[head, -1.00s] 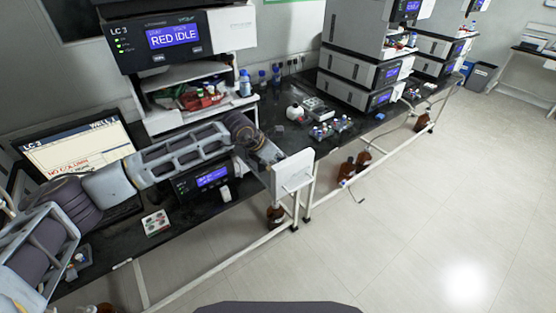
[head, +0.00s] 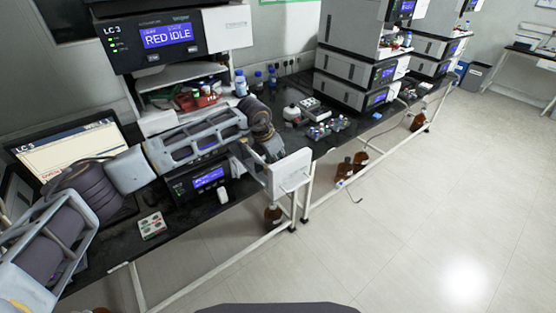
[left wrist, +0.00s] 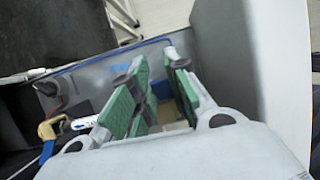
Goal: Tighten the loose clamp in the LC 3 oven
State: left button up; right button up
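The LC 3 oven (head: 179,188) is the black-fronted unit with a lit blue display, low in the LC 3 stack in the head view. Its white door (head: 288,176) stands open at the right. My left gripper reaches down behind the door, its fingers mostly hidden there. In the left wrist view my left gripper (left wrist: 160,62) has green-padded fingers with a gap between the tips, holding nothing that I can make out. A white and blue fitting (left wrist: 84,122) and a brown bent piece (left wrist: 47,130) lie left of the fingers. I cannot tell which part is the loose clamp. My right gripper is out of view.
A monitor (head: 75,152) stands at the left. A card with coloured dots (head: 151,225) lies on the black bench. A red tray with bottles (head: 197,99) sits on the shelf above. A thin blue line (left wrist: 95,60) crosses the oven interior.

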pick_arm(q)
jog(key=o, duration=0.5)
jog(key=shift+r, duration=0.1)
jog(key=shift+v, duration=5.9)
